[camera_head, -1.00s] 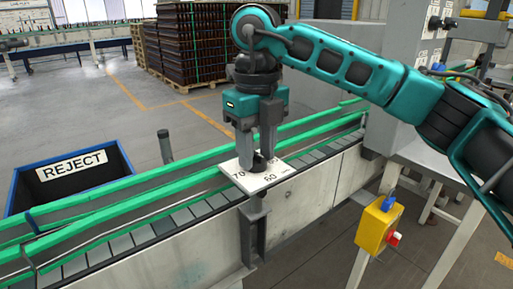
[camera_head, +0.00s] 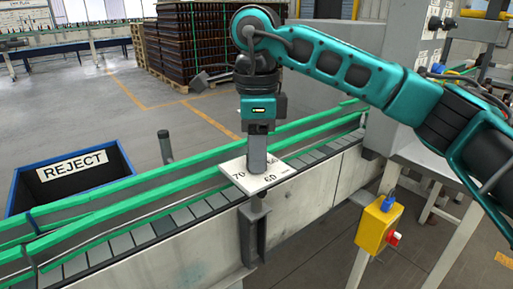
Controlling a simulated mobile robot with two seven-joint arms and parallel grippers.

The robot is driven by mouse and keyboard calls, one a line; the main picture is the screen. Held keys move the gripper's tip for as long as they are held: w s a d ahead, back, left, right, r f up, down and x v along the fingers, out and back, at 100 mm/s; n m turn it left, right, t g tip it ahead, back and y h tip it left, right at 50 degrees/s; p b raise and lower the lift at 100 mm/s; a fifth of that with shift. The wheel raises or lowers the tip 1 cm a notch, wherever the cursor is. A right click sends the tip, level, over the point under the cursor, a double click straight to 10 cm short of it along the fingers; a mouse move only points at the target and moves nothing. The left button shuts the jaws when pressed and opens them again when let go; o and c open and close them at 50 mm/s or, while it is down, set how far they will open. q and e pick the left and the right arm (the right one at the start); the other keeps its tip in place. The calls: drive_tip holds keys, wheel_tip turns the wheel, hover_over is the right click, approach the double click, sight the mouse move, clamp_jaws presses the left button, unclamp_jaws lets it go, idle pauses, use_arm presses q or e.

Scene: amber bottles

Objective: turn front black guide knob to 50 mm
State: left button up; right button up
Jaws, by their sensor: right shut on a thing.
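A white dial plate (camera_head: 240,182) with printed numbers sits on a bracket at the near side of the conveyor. The numbers 70 and 60 can be read; another at the back right is partly hidden. My right gripper (camera_head: 257,168) points straight down over the middle of the plate, shut on the black guide knob. The gripper is seen edge-on, and its fingers hide the knob and any pointer on it. My left gripper is out of view.
Green guide rails (camera_head: 120,207) run along both sides of the conveyor (camera_head: 150,236). A blue REJECT bin (camera_head: 110,178) stands behind at left. A yellow box (camera_head: 377,226) with a red button is at front right.

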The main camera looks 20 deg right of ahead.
drive_tip(key=n, duration=0.4)
drive_tip(key=shift+r+n, duration=0.1)
drive_tip(key=shift+n, duration=1.1)
drive_tip(key=o, duration=1)
drive_tip(key=shift+o, duration=0.2)
wheel_tip(320, 180, up, 13)
drive_tip(key=p, duration=0.2)
drive_tip(key=shift+s+f, duration=0.1)
drive_tip(key=shift+f, duration=0.1)
